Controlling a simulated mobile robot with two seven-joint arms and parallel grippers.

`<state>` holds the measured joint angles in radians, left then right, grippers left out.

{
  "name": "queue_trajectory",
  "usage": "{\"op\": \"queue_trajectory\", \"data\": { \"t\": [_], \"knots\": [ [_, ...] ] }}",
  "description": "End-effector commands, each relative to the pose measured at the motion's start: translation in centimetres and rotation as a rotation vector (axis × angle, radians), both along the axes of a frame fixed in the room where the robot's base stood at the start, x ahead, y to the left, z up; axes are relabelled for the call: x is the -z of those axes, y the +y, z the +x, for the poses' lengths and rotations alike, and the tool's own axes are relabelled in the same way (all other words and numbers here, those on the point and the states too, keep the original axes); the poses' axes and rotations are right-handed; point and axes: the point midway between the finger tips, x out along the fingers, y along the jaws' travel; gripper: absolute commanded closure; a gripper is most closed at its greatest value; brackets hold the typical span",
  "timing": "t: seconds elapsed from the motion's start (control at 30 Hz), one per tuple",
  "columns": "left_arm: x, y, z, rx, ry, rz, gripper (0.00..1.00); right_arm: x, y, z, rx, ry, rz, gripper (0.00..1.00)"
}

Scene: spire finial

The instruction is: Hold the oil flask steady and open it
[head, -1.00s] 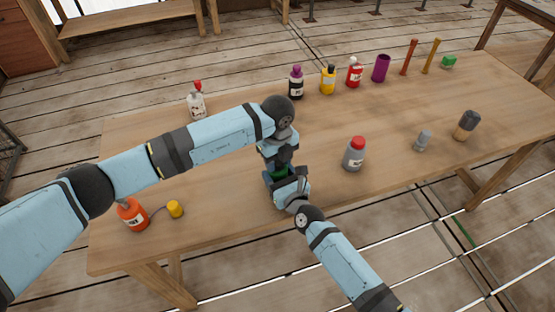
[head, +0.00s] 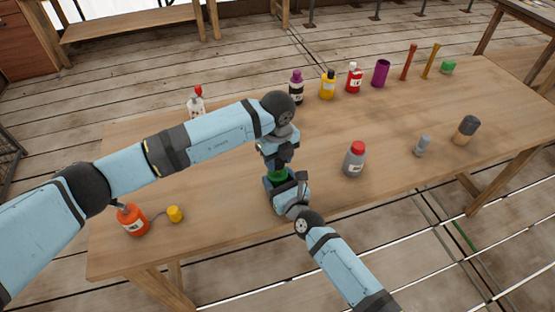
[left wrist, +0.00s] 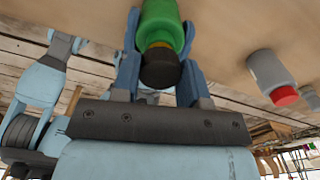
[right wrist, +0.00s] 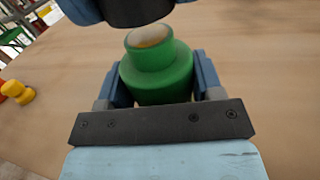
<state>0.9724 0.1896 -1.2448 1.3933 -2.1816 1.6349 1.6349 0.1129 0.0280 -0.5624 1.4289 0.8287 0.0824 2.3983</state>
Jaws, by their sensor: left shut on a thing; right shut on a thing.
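The oil flask is a green bottle (head: 278,176), upright at the table's front middle. My right gripper (head: 281,187) is shut around its body; the right wrist view shows the green flask (right wrist: 157,75) between the fingers. Its neck is open, with a tan-orange inside showing. My left gripper (head: 279,160) is directly above the flask, shut on a black cap (left wrist: 160,69). The cap (right wrist: 137,10) appears just above the neck, apart from it. In the head view my grippers hide most of the flask and the cap.
A grey bottle with a red cap (head: 355,160) stands right of the grippers. An orange bottle (head: 132,220) and yellow cap (head: 175,214) are at front left. A white bottle (head: 196,105) stands behind my left arm. Several bottles and a purple cup (head: 380,74) line the back.

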Motion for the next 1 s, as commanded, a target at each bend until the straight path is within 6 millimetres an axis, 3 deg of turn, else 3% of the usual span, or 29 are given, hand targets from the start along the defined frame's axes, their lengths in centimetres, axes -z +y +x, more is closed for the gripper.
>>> {"op": "queue_trajectory", "data": {
  "t": [0.23, 0.47, 0.5, 0.6, 1.0],
  "knots": [
    [-3.1, 0.0, 0.0, 0.001, -0.001, 0.000, 0.89, 0.0, 0.0, 0.0, 0.000, 0.000, 0.000, 1.00],
    [-3.3, 0.0, 0.0, 0.001, -0.001, 0.001, 0.89, 0.0, 0.0, 0.0, 0.000, 0.000, 0.000, 1.00],
    [-3.3, 0.0, 0.0, 0.001, -0.001, 0.001, 0.89, 0.0, 0.0, 0.0, 0.000, 0.000, 0.000, 0.33],
    [-3.3, 0.0, 0.0, 0.001, -0.001, 0.001, 0.89, 0.0, 0.0, 0.0, 0.000, 0.000, 0.000, 0.10],
    [-3.2, 0.0, 0.0, 0.001, -0.001, 0.001, 0.89, 0.1, -0.5, -0.8, 0.000, 0.001, 0.000, 0.10]
  ]
}}
